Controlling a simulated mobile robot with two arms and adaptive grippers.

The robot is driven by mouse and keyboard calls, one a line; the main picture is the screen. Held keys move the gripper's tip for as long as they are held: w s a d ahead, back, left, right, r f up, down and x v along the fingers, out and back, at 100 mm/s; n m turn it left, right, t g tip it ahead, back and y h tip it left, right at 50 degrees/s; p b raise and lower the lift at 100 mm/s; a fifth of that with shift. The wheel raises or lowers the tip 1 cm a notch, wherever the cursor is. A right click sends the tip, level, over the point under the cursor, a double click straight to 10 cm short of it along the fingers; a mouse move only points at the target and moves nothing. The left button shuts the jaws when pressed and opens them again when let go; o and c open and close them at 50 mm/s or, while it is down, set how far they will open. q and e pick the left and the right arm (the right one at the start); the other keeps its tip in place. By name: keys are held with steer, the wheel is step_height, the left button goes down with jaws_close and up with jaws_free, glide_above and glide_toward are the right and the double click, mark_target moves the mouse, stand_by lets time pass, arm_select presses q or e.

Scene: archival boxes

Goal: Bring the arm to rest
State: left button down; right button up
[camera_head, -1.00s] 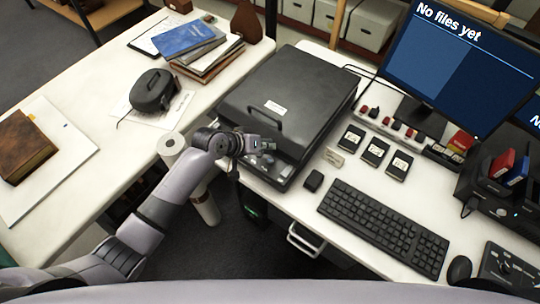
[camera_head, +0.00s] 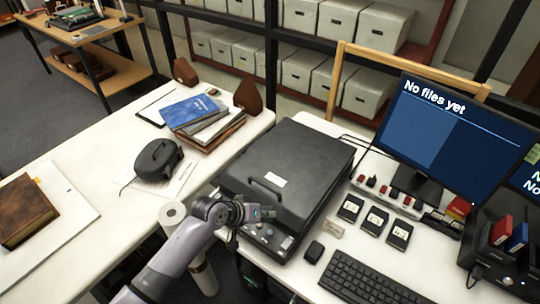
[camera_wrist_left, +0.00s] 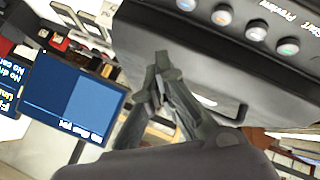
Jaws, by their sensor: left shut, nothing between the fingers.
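My left arm comes in from the lower left in the head view, and its gripper (camera_head: 264,213) is at the front edge of the black scanner (camera_head: 312,158), near its buttons. In the left wrist view the gripper's fingers (camera_wrist_left: 163,62) are together with nothing between them. The scanner's front panel (camera_wrist_left: 225,18) with its round buttons shows close beyond the fingertips there. I cannot tell whether the fingers touch the scanner. My right gripper is out of view.
The monitor (camera_head: 458,128) stands right of the scanner, with a keyboard (camera_head: 372,280) and several dark cartridges (camera_head: 375,220) before it. Boxes (camera_head: 300,75) fill the back shelves.

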arm_select(q)
steer(key=shift+m, duration=0.3)
steer(key=s, duration=0.4)
steer(key=shift+s+a+f, duration=0.3)
steer(key=shift+a, duration=0.05)
steer(key=s+a+r+g+y, duration=0.15)
steer(key=s+a+y, duration=0.25)
steer(key=s+a, duration=0.7)
steer(key=s+a+r+y, duration=0.25)
steer(key=s+a, duration=0.55)
steer(key=s, duration=0.4)
step_height(320, 180, down, 29)
steer(key=s+g+b, duration=0.1)
steer(key=g+b, duration=0.1)
steer(key=b, duration=0.2)
steer(key=s+a+f+b, duration=0.2)
steer(key=s+a+f, duration=0.1)
steer(key=s+f, duration=1.4)
step_height(320, 180, down, 2)
steer(key=shift+f+g+y+b, duration=0.25)
steer(key=shift+g+y+b, duration=0.1)
steer(key=shift+g+y, duration=0.1)
